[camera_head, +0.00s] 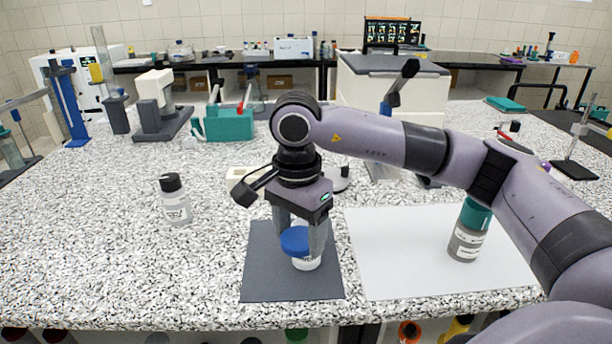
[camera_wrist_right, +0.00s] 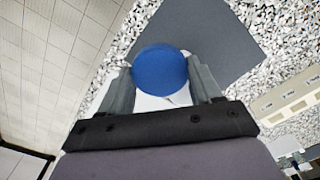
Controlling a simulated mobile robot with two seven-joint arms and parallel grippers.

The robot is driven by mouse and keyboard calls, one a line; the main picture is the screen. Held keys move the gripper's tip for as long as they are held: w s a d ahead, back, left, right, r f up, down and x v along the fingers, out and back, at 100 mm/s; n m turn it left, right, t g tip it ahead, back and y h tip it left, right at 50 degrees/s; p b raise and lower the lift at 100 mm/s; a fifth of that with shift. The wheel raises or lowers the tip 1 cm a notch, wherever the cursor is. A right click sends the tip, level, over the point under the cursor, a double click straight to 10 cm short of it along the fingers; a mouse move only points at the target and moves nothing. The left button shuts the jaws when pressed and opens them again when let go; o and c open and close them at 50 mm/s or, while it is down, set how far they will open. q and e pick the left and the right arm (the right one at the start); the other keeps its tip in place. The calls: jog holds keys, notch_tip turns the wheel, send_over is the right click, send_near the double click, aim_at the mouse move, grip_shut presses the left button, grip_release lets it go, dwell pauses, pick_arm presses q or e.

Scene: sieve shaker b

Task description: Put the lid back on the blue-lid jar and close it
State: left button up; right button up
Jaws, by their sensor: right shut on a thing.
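The blue lid (camera_head: 295,241) is between the fingers of my right gripper (camera_head: 302,240), which is shut on it. In the right wrist view the lid (camera_wrist_right: 160,70) shows as a round blue disc between the two fingers (camera_wrist_right: 160,82). The white jar (camera_head: 307,263) stands on the dark grey mat just below the lid. The lid appears slightly tilted and offset to the left of the jar. It hides the jar's mouth, so I cannot tell whether they touch. My left gripper is out of view.
The dark mat (camera_head: 262,285) lies near the table's front edge, beside a white sheet (camera_head: 400,275). A teal-capped bottle (camera_head: 467,243) stands on the sheet. A black-capped bottle (camera_head: 174,203) stands to the left. The left front of the table is clear.

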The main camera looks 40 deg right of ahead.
jog(key=w+d+r+m+p, duration=0.2)
jog(key=w+d+r+m, duration=0.3)
jog(key=m, duration=1)
jog(key=shift+s+a+f+b, duration=0.1)
jog(key=shift+s+f+b, duration=0.05)
jog(key=shift+f+b, duration=1.05)
jog(key=shift+s+a+f+b, duration=0.1)
jog(key=shift+f+b, duration=0.85)
jog(key=shift+f, duration=0.45)
jog(key=shift+f+b, duration=0.35)
jog(key=shift+f, duration=0.25)
jog(key=o, duration=1.1)
jog(key=shift+r, duration=0.1)
